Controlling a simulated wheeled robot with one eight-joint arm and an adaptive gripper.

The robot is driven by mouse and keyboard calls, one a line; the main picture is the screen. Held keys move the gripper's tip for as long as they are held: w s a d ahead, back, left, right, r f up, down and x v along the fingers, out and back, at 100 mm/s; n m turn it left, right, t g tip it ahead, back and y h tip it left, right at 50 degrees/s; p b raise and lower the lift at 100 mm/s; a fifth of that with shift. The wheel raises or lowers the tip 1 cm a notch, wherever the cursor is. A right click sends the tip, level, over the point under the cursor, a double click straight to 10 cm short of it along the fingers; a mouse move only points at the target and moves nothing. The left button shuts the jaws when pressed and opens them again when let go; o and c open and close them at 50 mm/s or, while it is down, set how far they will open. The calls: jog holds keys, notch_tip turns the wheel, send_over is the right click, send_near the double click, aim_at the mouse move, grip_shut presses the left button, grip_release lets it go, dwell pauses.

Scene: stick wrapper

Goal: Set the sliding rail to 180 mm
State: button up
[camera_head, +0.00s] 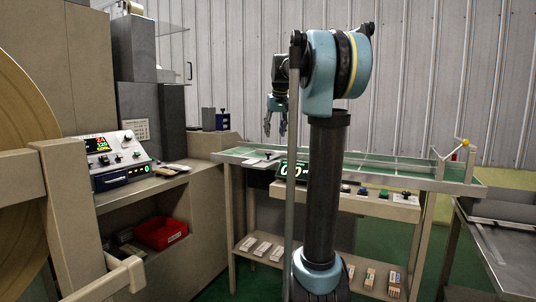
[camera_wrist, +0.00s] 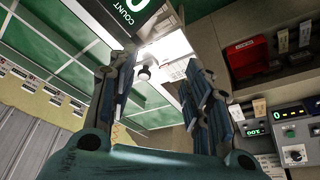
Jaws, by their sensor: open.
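My gripper (camera_head: 276,118) hangs fingers down above the left part of the green-topped conveyor table, and nothing shows between its fingers. In the wrist view my gripper (camera_wrist: 158,70) is open, with its two fingers well apart. Between the fingertips, a pale round knob (camera_wrist: 142,73) shows beyond them on a light metal strip. In the head view a pale plate with a small dark handle (camera_head: 263,162) lies on the table's left end. I cannot tell for sure which part is the sliding rail. No millimetre scale is readable.
A count display (camera_head: 291,170) is on the table front, partly behind my arm. Coloured buttons (camera_head: 365,192) sit to its right. A control panel with lit digits (camera_head: 118,158) stands at left, above a red bin (camera_head: 160,232). A yellow-tipped lever (camera_head: 465,142) is at the table's right end.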

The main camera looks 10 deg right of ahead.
jog(key=w+r, duration=0.3)
jog(key=w, duration=0.5)
send_near(269, 153)
jog(key=x, duration=0.4)
jog(key=w+x, duration=0.1)
jog(key=x, duration=0.4)
jog(key=shift+w+r, duration=0.15)
jog(key=shift+r, duration=0.1)
